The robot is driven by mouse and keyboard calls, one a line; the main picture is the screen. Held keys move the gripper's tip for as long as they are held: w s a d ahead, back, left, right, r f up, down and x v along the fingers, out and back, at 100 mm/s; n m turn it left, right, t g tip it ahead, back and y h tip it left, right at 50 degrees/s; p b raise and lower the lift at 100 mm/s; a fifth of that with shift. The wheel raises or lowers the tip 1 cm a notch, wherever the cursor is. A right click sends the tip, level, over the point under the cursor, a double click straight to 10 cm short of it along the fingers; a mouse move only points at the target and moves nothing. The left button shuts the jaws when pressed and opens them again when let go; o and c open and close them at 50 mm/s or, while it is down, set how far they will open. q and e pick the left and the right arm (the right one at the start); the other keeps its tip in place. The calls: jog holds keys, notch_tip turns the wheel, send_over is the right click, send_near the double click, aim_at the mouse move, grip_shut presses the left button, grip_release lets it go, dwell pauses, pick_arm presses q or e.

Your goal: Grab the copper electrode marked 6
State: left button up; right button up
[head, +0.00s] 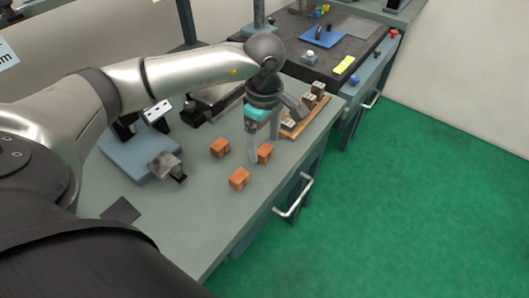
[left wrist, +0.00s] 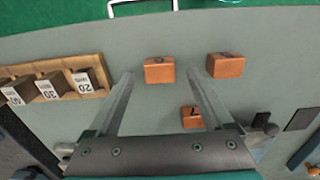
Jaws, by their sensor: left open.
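Three copper-coloured blocks stand on the grey bench: one nearest the rack (head: 265,153), one nearest the bench's front edge (head: 239,178), and one further back (head: 220,147). The left wrist view shows them too: the rack-side one (left wrist: 159,71), the front one (left wrist: 226,66) and the back one (left wrist: 192,117). Dark marks show on their tops, but I cannot read any number. My left gripper (head: 261,157) points down, open and empty, over the rack-side block. In the left wrist view that block lies between the two fingertips (left wrist: 161,74); contact cannot be told. My right gripper is not in view.
A wooden rack (head: 290,132) holds grey blocks labelled 20, 30 and 40. A grey fixture (head: 165,165) on a blue-grey base stands left of the copper blocks. A dark flat plate (head: 121,210) lies near the left. The bench front with its handle (head: 294,197) borders green floor.

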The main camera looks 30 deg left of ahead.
pick_arm(q)
notch_tip(320, 180, down, 2)
jog(key=shift+f, duration=0.2)
grip_shut()
dwell(0.6)
jog(key=shift+r, duration=0.1)
